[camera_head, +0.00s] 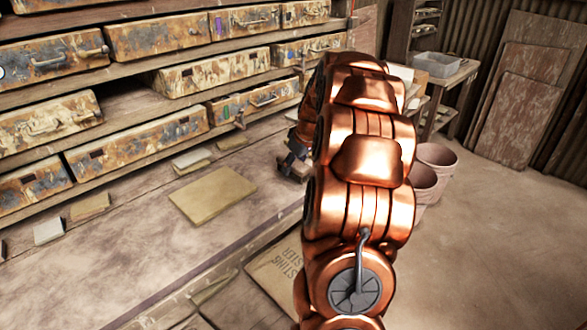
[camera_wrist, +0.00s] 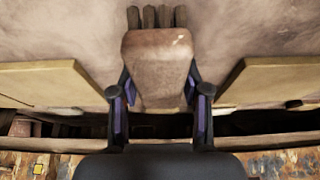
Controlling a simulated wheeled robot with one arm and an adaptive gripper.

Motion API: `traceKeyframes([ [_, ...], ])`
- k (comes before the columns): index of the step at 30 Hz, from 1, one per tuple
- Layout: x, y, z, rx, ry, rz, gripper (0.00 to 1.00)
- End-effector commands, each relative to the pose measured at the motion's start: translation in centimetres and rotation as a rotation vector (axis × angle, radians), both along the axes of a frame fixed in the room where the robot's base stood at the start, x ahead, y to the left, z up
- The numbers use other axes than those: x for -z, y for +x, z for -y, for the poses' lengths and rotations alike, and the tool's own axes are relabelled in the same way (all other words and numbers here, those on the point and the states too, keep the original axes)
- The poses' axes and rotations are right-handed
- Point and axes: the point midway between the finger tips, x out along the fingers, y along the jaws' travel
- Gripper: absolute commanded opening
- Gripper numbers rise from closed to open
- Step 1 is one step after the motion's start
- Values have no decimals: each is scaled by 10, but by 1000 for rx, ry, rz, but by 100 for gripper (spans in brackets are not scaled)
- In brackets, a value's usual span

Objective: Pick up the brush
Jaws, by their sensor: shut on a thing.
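The brush (camera_wrist: 157,62) shows in the wrist view as a worn brown block with several dark, rod-like tufts at its far end. My gripper (camera_wrist: 160,92) is shut on it, with one dark finger on each side of the block. In the head view my gripper (camera_head: 294,162) shows only in part beside my copper arm, low over the right part of the bench. The brush cannot be made out there. Whether it still touches the surface is not clear.
The bench (camera_head: 120,255) carries a flat tan tile (camera_head: 213,195) and several small pieces. Rusty drawers (camera_head: 140,140) fill the shelves behind. Pots (camera_head: 436,160) stand on the floor at right, near a side table with a grey bin (camera_head: 436,64). The right floor is open.

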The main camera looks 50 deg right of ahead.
Motion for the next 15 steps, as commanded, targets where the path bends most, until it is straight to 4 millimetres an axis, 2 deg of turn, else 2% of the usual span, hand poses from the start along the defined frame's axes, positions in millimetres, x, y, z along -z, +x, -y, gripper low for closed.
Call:
traceKeyframes([
  [7,-23,1,1,0,-3,4,3],
  [15,-23,-19,-7,1,1,-1,3],
])
